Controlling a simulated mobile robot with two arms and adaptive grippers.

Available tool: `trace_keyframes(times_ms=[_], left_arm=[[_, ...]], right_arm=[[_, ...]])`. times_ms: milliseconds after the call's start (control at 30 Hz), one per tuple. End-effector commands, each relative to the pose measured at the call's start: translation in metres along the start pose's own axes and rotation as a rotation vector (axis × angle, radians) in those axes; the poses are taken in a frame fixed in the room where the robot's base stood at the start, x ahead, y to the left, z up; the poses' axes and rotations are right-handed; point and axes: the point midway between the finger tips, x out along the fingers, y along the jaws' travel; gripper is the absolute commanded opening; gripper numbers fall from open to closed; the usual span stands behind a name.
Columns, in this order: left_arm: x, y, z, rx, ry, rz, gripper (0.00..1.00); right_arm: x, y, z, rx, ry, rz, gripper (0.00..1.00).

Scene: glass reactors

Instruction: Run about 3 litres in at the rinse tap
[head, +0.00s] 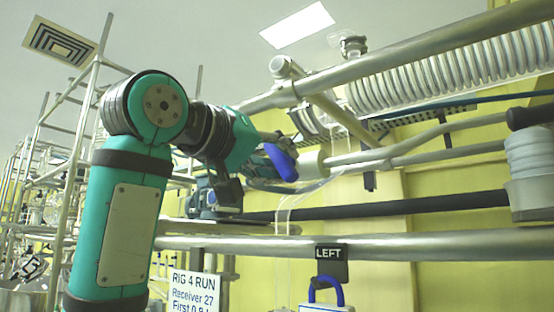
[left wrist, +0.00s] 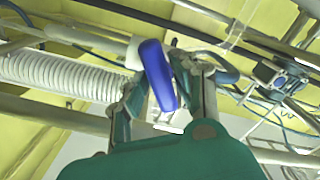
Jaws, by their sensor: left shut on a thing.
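A blue lever handle (head: 282,162), which looks like the rinse tap's, sits beside a cream cylindrical body (head: 314,165) on the pipework. My left gripper (head: 266,158) is at this lever, its arm reaching in from the left. In the left wrist view the blue lever (left wrist: 156,72) stands tilted between the two fingers of my left gripper (left wrist: 160,80), which is shut on it. Clear thin tubing (head: 283,220) hangs below the tap area. Any water flow or level cannot be made out. My right gripper is not in view.
Metal rails (head: 245,245) cross in front, with a black "LEFT" tag (head: 329,253) and a blue loop handle (head: 326,288) below. A sign (head: 194,291) reads "RIG 4 RUN, Receiver 27". A coiled glass condenser (head: 450,70) lies upper right. Scaffold poles (head: 85,120) stand at left.

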Motion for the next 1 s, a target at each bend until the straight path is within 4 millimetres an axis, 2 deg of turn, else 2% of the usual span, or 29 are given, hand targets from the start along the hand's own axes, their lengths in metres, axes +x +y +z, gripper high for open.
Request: trace_keyframes(times_ms=[600,1000], left_arm=[[-0.0003,-0.0008,-0.0008,0.429,0.002,-0.002,0.00],[-0.0005,-0.0003,-0.0011,0.591,0.002,-0.001,0.00]], right_arm=[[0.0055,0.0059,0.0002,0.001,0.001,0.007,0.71],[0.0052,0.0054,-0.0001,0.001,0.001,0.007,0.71]])
